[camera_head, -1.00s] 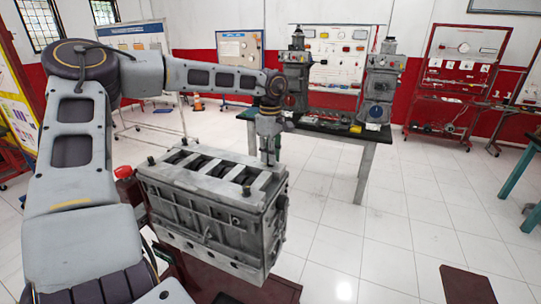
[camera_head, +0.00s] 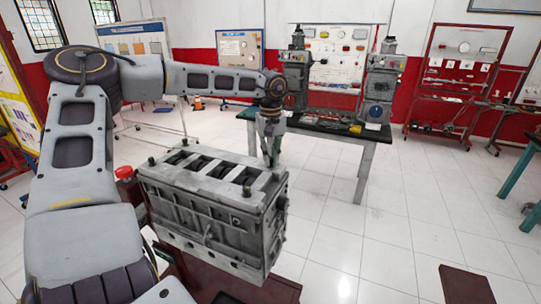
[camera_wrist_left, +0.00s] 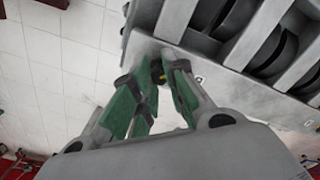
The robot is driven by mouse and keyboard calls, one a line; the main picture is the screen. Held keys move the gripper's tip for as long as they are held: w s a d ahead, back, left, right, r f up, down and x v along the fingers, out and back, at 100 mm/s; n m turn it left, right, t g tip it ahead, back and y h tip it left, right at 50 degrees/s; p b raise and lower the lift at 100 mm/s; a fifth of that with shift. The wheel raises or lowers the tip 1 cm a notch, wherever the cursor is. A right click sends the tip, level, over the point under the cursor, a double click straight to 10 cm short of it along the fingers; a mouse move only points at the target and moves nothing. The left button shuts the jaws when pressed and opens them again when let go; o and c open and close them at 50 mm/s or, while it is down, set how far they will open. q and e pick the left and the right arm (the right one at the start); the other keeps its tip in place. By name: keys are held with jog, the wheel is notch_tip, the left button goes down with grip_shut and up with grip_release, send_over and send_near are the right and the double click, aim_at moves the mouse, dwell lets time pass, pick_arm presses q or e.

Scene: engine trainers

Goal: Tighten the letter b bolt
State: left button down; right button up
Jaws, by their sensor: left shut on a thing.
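A grey engine block (camera_head: 205,218) stands in front of me, with a slotted top face. Dark bolts stand upright on its top: one at the back left (camera_head: 182,143), one at the left corner (camera_head: 152,160) and one at the front edge (camera_head: 246,190). My left gripper (camera_head: 272,158) points down at the block's far right corner. In the left wrist view its green-padded fingers (camera_wrist_left: 158,82) are shut on a small dark bolt with a yellowish part (camera_wrist_left: 160,74), mostly hidden between them. A small label (camera_wrist_left: 199,79) beside it is too small to read. My right gripper is not in view.
A table (camera_head: 330,131) with two upright machines stands behind the block. A red tool rack (camera_head: 455,75) is at the back right. A red object (camera_head: 124,173) is just left of the block.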

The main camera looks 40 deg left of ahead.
pick_arm(q)
jog(key=m, duration=0.3)
jog(key=shift+r+m, duration=0.15)
jog(key=shift+m, duration=0.25)
jog(key=m, duration=0.2)
jog(key=shift+m+p, duration=0.3)
jog(key=shift+m, duration=0.4)
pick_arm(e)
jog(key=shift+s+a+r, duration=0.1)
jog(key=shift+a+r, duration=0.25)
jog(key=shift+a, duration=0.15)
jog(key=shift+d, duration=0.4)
pick_arm(q)
jog(key=c, duration=1.4)
grip_release()
